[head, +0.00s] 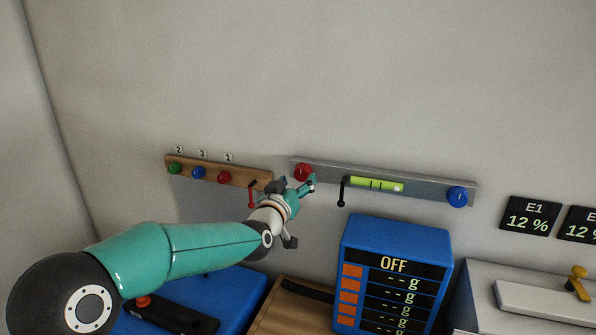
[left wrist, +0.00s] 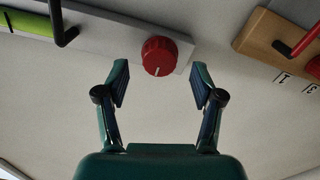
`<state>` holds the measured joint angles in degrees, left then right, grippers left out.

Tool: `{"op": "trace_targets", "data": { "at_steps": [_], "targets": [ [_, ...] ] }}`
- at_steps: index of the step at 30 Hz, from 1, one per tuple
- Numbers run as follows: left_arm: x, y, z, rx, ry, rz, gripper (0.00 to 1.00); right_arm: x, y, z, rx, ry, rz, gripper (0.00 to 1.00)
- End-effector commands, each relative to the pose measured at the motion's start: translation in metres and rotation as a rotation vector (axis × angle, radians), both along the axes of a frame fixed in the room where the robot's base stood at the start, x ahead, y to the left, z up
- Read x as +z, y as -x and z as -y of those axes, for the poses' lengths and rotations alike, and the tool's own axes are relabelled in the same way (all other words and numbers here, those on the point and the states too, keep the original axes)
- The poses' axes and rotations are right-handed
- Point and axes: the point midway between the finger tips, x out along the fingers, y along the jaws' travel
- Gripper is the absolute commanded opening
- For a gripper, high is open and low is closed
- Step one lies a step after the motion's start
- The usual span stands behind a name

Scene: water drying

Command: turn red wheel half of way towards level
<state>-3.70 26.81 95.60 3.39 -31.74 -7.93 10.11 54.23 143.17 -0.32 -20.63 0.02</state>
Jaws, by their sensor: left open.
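The red wheel (head: 302,172) is a round red knob with a white mark, at the left end of a grey metal bar (head: 425,190) on the wall. A yellow-green spirit level (head: 377,184) sits mid-bar, and a blue wheel (head: 457,196) is at the right end. My left gripper (head: 293,186) is just below the red wheel in the head view. In the left wrist view the red wheel (left wrist: 159,56) lies ahead, between and beyond the two open fingers (left wrist: 160,88); they appear apart from it. My right gripper does not show.
A wooden rail (head: 245,178) with green, blue and red knobs is on the wall at left. Black hooks (head: 342,190) hang near the bar. A blue box reading OFF (head: 394,270) stands below, and a scale-like white device (head: 545,300) is at right.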

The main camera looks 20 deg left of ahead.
Motion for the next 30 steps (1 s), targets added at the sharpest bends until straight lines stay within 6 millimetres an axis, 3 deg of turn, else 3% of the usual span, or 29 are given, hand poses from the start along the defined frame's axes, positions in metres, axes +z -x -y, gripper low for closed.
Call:
{"op": "trace_targets", "data": {
  "at_steps": [6, 16, 27, 30],
  "targets": [
    [0.001, -0.02, 0.001, 0.001, 0.0, 0.0, 0.67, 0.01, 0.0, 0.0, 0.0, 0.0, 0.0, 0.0],
    [0.0, -0.023, 0.001, -0.001, 0.0, 0.0, 0.67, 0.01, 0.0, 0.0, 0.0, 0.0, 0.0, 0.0],
    [0.0, -0.023, 0.001, -0.001, 0.0, 0.0, 0.07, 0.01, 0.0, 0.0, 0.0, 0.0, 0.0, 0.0],
    [0.0, -0.023, 0.001, 0.0, 0.002, 0.0, 0.07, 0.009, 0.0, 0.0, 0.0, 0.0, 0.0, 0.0]
  ]
}}
